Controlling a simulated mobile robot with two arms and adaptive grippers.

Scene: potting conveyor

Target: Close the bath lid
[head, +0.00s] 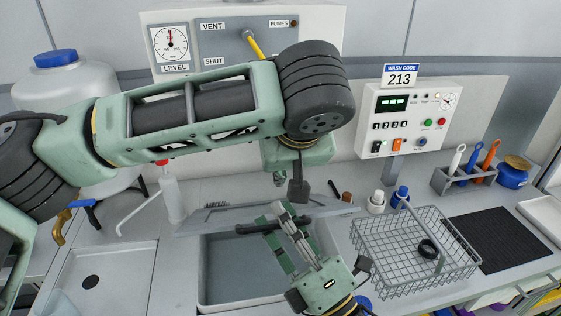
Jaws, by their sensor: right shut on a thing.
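The bath (202,285) is a grey rectangular basin set in the counter, with its inside visible from above. Its grey lid (215,215) shows as a thin tilted plate along the back of the basin, so the bath stands open. A dark bar handle (252,229) runs along the lid's front. My right gripper (284,218) reaches up from the bottom and is shut on this handle. My left arm crosses above, and its gripper (298,190) points down behind the right one. Its fingers are partly hidden, and I cannot tell their opening.
A wire basket (415,262) with a black ring (428,249) stands right of the bath, near a black mat (502,238). Small bottles (376,202) stand behind the basket. A white squeeze bottle (172,195) is at the left. A control panel (405,117) rises behind.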

